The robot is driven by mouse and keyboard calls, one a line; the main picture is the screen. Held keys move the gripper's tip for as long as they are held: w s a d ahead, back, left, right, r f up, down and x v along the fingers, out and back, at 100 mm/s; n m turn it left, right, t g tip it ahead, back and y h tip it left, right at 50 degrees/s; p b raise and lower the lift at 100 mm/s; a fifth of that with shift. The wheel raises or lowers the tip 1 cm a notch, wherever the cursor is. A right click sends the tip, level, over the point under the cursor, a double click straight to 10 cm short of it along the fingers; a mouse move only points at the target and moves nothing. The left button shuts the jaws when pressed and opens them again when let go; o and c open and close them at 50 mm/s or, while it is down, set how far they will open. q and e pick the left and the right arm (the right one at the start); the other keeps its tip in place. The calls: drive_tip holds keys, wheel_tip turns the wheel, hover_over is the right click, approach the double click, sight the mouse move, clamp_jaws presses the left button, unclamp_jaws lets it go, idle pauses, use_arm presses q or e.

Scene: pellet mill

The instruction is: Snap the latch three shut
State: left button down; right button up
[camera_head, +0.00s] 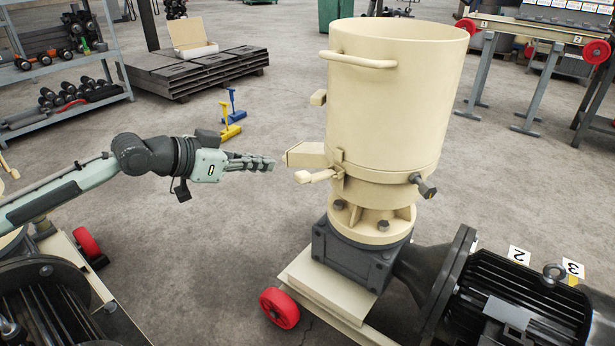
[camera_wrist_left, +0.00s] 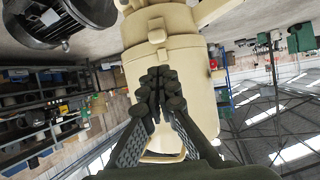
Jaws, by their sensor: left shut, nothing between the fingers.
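The pellet mill's cream drum (camera_head: 395,105) stands upright in the middle of the head view. A cream lever-like latch (camera_head: 316,176) sticks out to the left at the drum's lower joint, below a cream spout (camera_head: 305,155). A dark-ended clamp (camera_head: 425,188) sits on the joint's right side. I cannot tell which latch is number three. My left gripper (camera_head: 268,163) is shut and empty, pointing right, a short gap left of the spout and latch. The left wrist view shows its closed fingers (camera_wrist_left: 160,88) before the cream drum (camera_wrist_left: 190,70). My right gripper is not in view.
Number plates 2 (camera_head: 519,255) and 3 (camera_head: 572,267) stand by the dark motor (camera_head: 520,305) at lower right. A cream handle (camera_head: 358,60) juts from the drum's upper side. Shelves (camera_head: 65,75) are at far left.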

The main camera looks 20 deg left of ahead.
use_arm(q)
wheel_tip(320, 180, up, 4)
drive_tip(key=p, duration=0.1)
hover_over(297, 182)
drive_tip(key=shift+h, duration=0.3)
drive_tip(key=f, duration=0.3)
drive_tip(key=w+f, duration=0.1)
drive_tip(key=shift+d+f, duration=0.2)
drive_tip(key=shift+d, duration=0.1)
drive_tip(key=f, duration=0.2)
drive_tip(key=shift+s+a+f, duration=0.25)
drive_tip(key=shift+s+f, duration=0.1)
drive_tip(key=shift+s+a+f, duration=0.1)
drive_tip(key=shift+f, duration=0.6)
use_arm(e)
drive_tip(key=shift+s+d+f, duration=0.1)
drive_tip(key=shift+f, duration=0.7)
use_arm(q)
drive_tip(key=shift+f, duration=0.1)
